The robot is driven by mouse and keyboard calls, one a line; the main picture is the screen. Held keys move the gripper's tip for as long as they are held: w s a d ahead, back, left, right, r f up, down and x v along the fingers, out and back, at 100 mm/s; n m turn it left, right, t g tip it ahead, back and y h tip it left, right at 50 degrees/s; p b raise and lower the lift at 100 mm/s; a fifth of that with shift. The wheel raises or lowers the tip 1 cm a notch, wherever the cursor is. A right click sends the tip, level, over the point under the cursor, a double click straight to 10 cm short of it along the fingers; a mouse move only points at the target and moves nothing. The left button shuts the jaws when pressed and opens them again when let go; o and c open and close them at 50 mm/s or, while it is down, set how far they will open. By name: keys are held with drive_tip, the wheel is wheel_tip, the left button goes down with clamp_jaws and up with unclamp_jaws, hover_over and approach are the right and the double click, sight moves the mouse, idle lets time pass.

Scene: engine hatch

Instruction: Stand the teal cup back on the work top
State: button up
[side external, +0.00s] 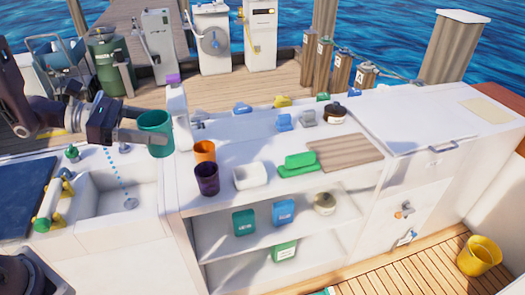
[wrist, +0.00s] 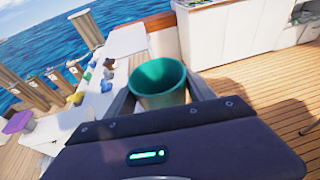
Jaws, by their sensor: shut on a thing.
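The teal cup (side external: 155,136) is held in my gripper (side external: 140,130), above the right edge of the sink, beside the work top (side external: 225,165). In the wrist view the cup (wrist: 158,84) sits between the two fingers of my gripper (wrist: 160,92), which are shut on it. Its open mouth faces the camera there, and it looks empty. In the side view the cup looks nearly upright with its mouth up. It appears to be off any surface, though its exact height is hard to tell.
An orange cup (side external: 204,151) and a dark purple cup (side external: 207,180) stand near the work top's left end. A white tub (side external: 250,176), a green dish (side external: 299,163) and a wooden board (side external: 345,151) lie further right. The sink (side external: 120,200) is below my gripper.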

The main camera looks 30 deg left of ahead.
wheel_tip(320, 180, up, 5)
drive_tip(key=w+f+n+t+y, duration=0.1)
drive_tip(key=w+n+t+y, duration=0.15)
drive_tip(key=w, duration=1.85)
drive_tip(key=w+d+n+t+y, duration=0.2)
drive_tip(key=w+d+n+y, duration=0.1)
drive_tip(key=w+d, duration=0.75)
drive_tip(key=f, duration=0.8)
drive_tip(key=w+f, duration=0.1)
drive_tip(key=f, duration=0.8)
drive_tip(key=a+f, duration=0.1)
drive_tip(key=f, duration=0.8)
drive_tip(key=shift+w+f, duration=0.25)
drive_tip(key=shift+w, duration=0.1)
drive_tip(key=o, duration=1.4)
drive_tip(key=shift+f, duration=0.1)
